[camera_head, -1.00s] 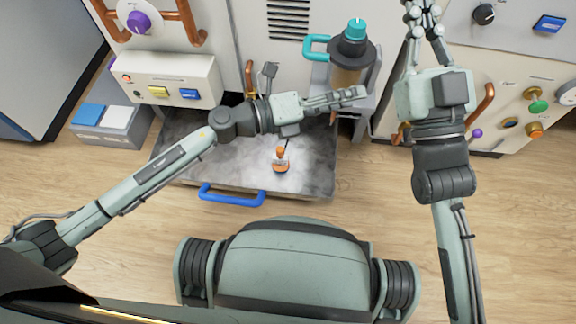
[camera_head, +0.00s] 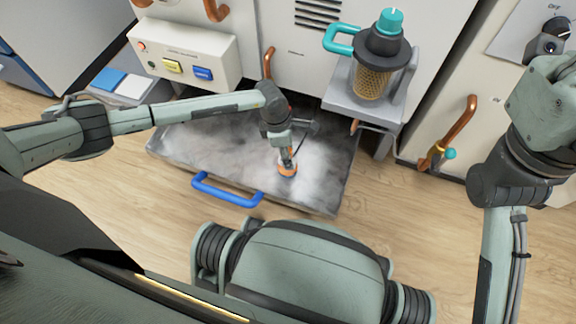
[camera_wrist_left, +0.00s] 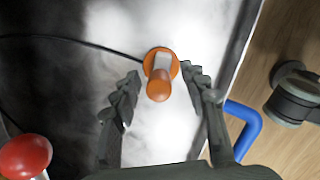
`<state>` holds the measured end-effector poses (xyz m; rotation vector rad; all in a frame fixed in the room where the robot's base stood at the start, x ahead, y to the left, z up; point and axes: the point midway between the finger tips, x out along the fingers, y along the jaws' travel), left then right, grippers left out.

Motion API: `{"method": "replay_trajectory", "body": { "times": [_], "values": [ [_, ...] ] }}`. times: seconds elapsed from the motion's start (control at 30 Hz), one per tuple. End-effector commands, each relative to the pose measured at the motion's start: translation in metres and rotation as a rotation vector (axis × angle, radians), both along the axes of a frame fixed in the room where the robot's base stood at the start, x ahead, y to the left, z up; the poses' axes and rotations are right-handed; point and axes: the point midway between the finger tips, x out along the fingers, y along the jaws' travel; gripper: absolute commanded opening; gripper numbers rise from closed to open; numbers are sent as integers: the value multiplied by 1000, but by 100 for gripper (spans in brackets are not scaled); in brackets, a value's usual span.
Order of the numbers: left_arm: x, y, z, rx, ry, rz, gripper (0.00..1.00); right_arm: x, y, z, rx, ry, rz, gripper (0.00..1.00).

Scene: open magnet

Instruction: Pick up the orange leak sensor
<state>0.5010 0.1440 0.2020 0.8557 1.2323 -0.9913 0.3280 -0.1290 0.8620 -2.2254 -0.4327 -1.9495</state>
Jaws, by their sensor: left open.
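The orange leak sensor (camera_head: 287,170) stands on the grey, frosty-looking tray (camera_head: 225,150). In the left wrist view the sensor (camera_wrist_left: 159,88) has a round orange base, a pale middle and a rounded orange top. A dark cable runs left from near it. My left gripper (camera_head: 286,157) points down over the sensor and partly covers it in the head view. In the left wrist view its open fingers (camera_wrist_left: 161,73) are on either side of the sensor, with gaps showing. My right gripper is outside the head view; only its arm and wrist show at the right edge.
A blue handle (camera_head: 226,191) is on the tray's front edge. A teal-topped canister (camera_head: 375,65) stands on a grey ledge behind right. A control box (camera_head: 185,58) is behind left. A red knob (camera_wrist_left: 25,157) shows in the left wrist view. Wood floor lies in front.

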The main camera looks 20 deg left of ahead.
Motion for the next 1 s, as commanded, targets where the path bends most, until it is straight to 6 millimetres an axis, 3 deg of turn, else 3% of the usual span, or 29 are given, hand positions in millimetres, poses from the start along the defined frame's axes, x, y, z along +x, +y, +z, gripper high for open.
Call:
{"method": "replay_trajectory", "body": {
  "times": [0.03, 0.13, 0.43, 0.8, 1.0],
  "values": [
    [1, -2, -12, -2, 2, 2, 44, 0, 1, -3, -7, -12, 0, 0],
    [2, -3, -22, -1, 1, 2, 44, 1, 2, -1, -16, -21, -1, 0],
    [2, -4, -25, -2, -1, 1, 44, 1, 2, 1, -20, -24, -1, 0],
    [2, -4, -25, -2, 0, 1, 0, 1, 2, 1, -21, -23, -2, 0],
    [2, -4, -24, -3, -1, 1, 0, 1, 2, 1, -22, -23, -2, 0]
  ]
}}
